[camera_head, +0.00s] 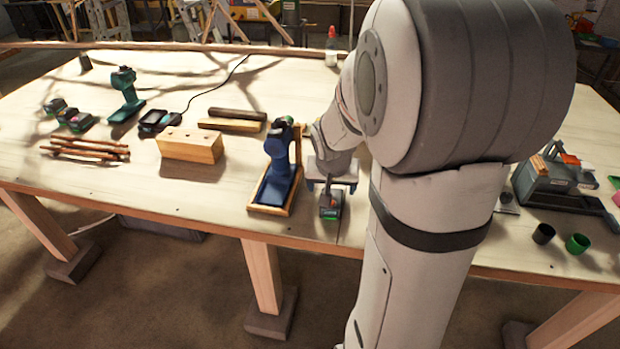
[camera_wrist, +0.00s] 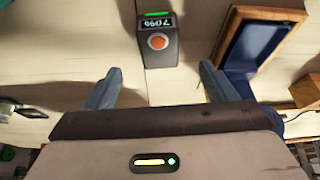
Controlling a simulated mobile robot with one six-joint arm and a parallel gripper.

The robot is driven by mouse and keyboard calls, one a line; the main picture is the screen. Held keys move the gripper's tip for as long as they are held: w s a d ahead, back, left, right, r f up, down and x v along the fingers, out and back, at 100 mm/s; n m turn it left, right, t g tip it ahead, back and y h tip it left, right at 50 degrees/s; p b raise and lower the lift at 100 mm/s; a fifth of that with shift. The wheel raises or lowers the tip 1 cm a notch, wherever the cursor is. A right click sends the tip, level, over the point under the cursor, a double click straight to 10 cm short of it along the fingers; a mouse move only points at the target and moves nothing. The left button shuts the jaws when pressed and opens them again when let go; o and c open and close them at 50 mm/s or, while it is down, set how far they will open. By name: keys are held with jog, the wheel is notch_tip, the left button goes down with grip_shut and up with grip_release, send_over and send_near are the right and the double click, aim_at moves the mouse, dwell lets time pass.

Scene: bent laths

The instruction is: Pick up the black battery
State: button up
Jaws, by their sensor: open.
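The black battery (camera_head: 330,204) stands on the table near its front edge, just right of the blue tool in its wooden tray. In the wrist view the battery (camera_wrist: 158,52) has a red-orange round button, a "70%" label and a green strip. My gripper (camera_head: 330,187) is above the battery in the head view. In the wrist view my gripper (camera_wrist: 156,80) is open, with one finger on each side of the battery's near end and clear gaps between. The battery is not held.
A blue tool (camera_head: 278,170) rests in a wooden tray (camera_head: 287,208) close to the left of the battery. A wooden block (camera_head: 190,146), brown sticks (camera_head: 85,148) and a teal tool (camera_head: 125,90) lie further left. Black and green cups (camera_head: 578,243) stand at the right.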

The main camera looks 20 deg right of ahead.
jog(key=x, duration=0.7)
jog(key=shift+w+d+f, duration=0.15)
jog(key=shift+w+f, duration=0.1)
jog(key=shift+c, duration=0.6)
jog(key=c, duration=1.2)
